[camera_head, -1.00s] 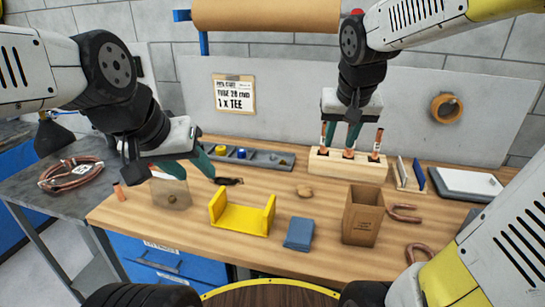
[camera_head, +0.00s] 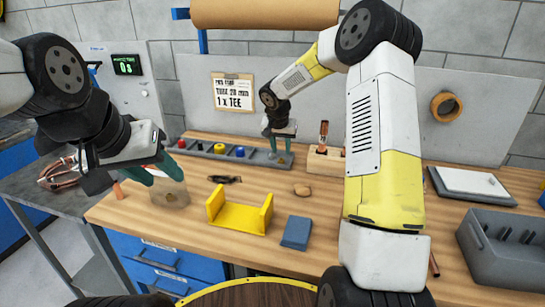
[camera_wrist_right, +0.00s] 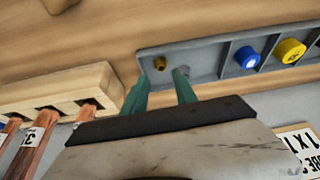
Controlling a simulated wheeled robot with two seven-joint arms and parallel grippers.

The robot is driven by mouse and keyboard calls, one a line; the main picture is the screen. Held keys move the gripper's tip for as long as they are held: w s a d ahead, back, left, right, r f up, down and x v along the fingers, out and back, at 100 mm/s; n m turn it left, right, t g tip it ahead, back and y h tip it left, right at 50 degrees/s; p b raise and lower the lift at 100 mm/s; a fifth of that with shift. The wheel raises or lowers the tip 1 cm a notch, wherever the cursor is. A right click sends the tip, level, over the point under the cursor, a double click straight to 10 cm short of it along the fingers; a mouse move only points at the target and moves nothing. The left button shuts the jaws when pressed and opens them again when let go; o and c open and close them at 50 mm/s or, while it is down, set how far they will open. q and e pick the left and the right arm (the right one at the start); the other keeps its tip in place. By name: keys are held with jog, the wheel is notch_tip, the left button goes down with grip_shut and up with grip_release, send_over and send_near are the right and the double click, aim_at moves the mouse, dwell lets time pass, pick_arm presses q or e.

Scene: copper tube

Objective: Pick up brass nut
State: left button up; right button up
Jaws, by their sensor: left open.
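The brass nut (camera_wrist_right: 160,63) is a small brass-coloured piece in the end compartment of the grey parts tray (camera_wrist_right: 207,58) in the right wrist view. My right gripper (camera_wrist_right: 158,83) is open and empty, its green fingers pointing at that compartment, with the nut showing between the fingertip lines. I cannot tell how far above the nut they are. In the head view the right gripper (camera_head: 280,150) is over the right end of the tray (camera_head: 215,152); the nut is not clear there. My left gripper (camera_head: 160,170) is open at the left, by a translucent brown plate.
A wooden block (camera_head: 326,162) with copper tubes stands right of the tray. A yellow bracket (camera_head: 240,217), a blue pad (camera_head: 297,233) and a grey bin (camera_head: 500,245) are on the bench. My right arm hides part of the right side.

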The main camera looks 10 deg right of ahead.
aim_at(281, 159)
jog(key=x, duration=0.5)
jog(key=shift+a+f, duration=0.15)
jog(key=shift+f, duration=0.3)
grip_shut()
